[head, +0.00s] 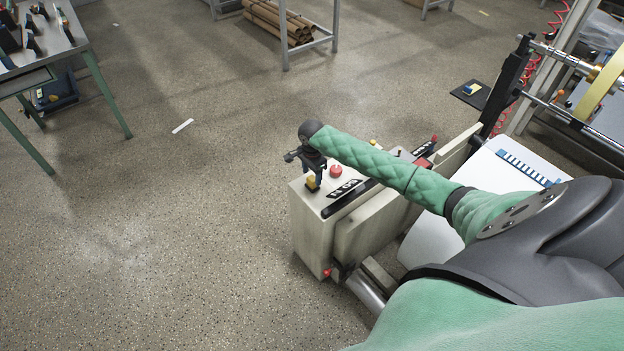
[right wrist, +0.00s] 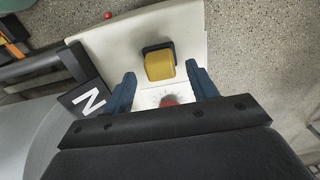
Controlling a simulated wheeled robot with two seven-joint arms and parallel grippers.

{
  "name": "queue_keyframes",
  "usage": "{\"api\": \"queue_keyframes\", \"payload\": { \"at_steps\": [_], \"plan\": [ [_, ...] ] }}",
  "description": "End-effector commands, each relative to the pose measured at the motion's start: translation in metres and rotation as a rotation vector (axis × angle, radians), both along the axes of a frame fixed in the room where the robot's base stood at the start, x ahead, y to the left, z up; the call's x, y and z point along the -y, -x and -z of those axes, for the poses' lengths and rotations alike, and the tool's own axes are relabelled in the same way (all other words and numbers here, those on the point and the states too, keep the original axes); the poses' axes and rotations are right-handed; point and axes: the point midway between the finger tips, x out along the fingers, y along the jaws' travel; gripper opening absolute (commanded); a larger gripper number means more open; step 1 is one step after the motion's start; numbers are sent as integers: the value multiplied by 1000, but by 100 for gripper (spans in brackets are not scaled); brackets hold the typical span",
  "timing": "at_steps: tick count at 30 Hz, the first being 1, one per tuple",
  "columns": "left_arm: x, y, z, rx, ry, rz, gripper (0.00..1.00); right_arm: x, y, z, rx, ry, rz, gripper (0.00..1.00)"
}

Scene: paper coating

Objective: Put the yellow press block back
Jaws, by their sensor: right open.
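The yellow press block (right wrist: 160,65) sits in a dark holder on the pale top of the machine's control box. It also shows in the head view (head: 312,183), partly hidden under my right gripper (head: 313,171). My right gripper is open above the box top, pointing down. In the right wrist view its two blue fingers (right wrist: 161,72) stand on either side of the block's line, with a gap on each side. Nothing is held. I cannot tell whether the fingertips reach down to the block's height. My left gripper is not in view.
A red button (head: 336,170) is beside the gripper on the control box (head: 312,222). A black plate (head: 462,97) with a small yellow and blue piece is at the right, near the rollers. A green-legged table (head: 88,48) stands at the far left. The floor between is mostly clear.

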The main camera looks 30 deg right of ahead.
Motion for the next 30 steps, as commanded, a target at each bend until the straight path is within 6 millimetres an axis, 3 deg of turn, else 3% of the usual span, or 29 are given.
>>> {"api": "queue_keyframes", "payload": {
  "at_steps": [9,18,23,30],
  "plan": [
    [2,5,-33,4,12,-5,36,1,0,-61,2,1,-1,58],
    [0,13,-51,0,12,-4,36,-1,1,-88,-1,0,-5,58],
    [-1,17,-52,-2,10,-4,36,-27,18,-71,-3,-9,-102,58],
    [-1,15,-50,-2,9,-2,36,-113,88,-18,21,-41,-472,58]
  ]
}}
